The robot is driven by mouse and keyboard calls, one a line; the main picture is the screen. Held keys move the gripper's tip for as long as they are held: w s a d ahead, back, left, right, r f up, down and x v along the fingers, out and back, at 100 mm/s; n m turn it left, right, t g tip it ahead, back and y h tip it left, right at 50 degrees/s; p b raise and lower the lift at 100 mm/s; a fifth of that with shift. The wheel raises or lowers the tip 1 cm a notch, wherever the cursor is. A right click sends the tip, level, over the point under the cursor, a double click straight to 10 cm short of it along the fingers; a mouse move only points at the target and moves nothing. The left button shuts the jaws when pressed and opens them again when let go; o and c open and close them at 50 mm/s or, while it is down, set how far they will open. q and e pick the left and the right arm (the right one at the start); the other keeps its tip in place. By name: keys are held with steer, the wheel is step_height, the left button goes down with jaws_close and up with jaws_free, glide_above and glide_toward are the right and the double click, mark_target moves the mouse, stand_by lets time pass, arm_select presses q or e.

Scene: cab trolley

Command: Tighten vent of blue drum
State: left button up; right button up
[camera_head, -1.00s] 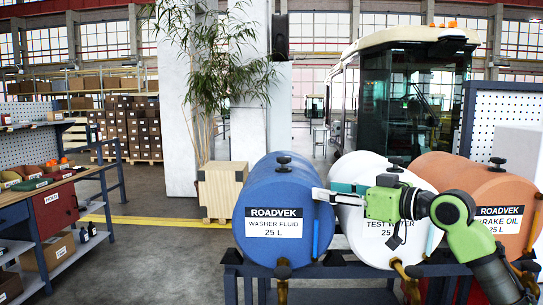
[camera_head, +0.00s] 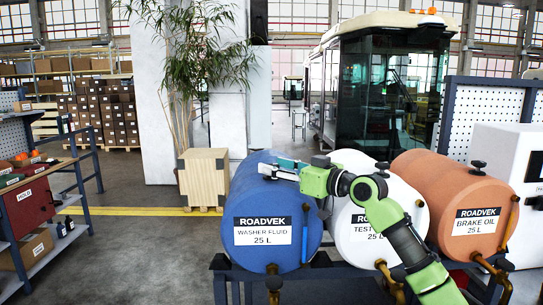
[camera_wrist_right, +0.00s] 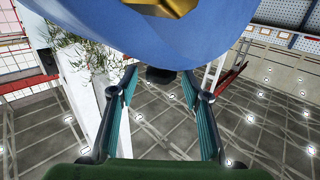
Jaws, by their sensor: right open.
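The blue drum (camera_head: 272,205), labelled washer fluid, lies on its side at the left of the drum row. It also fills the top of the right wrist view (camera_wrist_right: 200,35). My right gripper (camera_head: 278,168) is at the top of the blue drum, coming in from the right. Its fingers are open. In the right wrist view, the dark vent cap (camera_wrist_right: 160,75) shows between the two fingertips (camera_wrist_right: 159,74); I cannot tell whether they touch it. In the head view the fingers largely cover the vent. My left gripper is not in view.
A white drum (camera_head: 375,215) and an orange drum (camera_head: 455,195) lie to the right on the same dark rack (camera_head: 345,285). Brass taps (camera_head: 273,283) stick out at the front. A wooden crate (camera_head: 203,178) and a plant (camera_head: 190,60) stand behind.

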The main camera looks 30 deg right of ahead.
steer(key=shift+w+a+r, duration=0.1)
steer(key=shift+w+r, duration=0.05)
steer(key=shift+w, duration=0.35)
steer(key=shift+w+a, duration=0.1)
steer(key=shift+w, duration=0.2)
steer(key=shift+w+a+f, duration=0.1)
steer(key=shift+w+f, duration=0.1)
steer(key=shift+s, duration=0.1)
steer(key=shift+c, duration=0.4)
steer(key=c, duration=1.1)
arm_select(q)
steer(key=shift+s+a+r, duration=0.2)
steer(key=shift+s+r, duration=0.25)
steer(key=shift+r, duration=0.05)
arm_select(e)
steer(key=shift+o, duration=0.3)
arm_select(q)
steer(key=shift+p, duration=0.3)
